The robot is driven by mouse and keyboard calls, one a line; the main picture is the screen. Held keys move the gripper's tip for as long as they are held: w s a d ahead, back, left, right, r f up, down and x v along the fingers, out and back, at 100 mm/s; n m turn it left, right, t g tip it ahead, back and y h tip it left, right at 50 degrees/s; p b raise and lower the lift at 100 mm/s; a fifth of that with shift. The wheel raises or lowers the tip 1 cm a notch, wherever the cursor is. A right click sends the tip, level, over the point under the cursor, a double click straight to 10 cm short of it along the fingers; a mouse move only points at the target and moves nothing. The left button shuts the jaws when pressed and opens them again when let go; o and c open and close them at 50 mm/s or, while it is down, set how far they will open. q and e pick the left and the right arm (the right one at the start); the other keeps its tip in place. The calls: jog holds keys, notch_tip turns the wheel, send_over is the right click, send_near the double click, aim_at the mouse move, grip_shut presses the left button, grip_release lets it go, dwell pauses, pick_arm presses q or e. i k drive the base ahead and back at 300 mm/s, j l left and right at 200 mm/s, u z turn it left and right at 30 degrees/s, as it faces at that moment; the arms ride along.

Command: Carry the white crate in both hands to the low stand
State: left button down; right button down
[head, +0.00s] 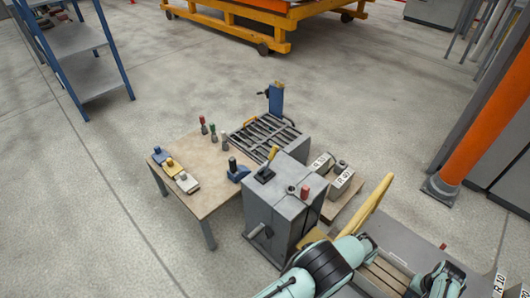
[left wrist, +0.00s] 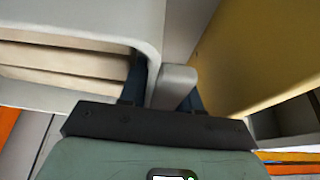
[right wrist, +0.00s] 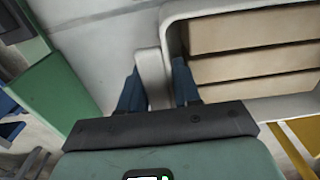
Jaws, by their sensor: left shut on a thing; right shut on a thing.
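The white crate (head: 402,268) is low at the bottom right of the head view, partly hidden by my arms, with tan slats inside. Its pale rim fills the upper left of the left wrist view (left wrist: 148,25) and the right of the right wrist view (right wrist: 270,108). My left gripper (left wrist: 165,90) is shut on a pale grip tab at one side of the crate. My right gripper (right wrist: 155,88) is shut on a matching tab at the opposite side. I cannot tell for certain which surface is the low stand.
A grey cabinet (head: 287,200) with levers stands just ahead of my left arm. Beyond it is a wood-topped table (head: 208,200) with tools. A tan upright board (head: 372,207) is close to the crate. An orange post (head: 488,115) stands at right. Open floor lies behind.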

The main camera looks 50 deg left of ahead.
aim_at(199, 155)
jog(key=k+z, duration=0.2)
jog(key=z, duration=0.25)
jog(key=k+z, duration=0.25)
jog(key=z, duration=0.2)
jog(key=k+l+z, duration=0.1)
jog(key=z, duration=0.35)
jog(key=k+z, duration=0.4)
jog(key=z, duration=0.15)
jog(key=k+j+z, duration=0.2)
jog(key=k+z, duration=0.45)
jog(key=k, duration=0.15)
jog(key=k+z, duration=0.3)
jog(key=k, duration=0.55)
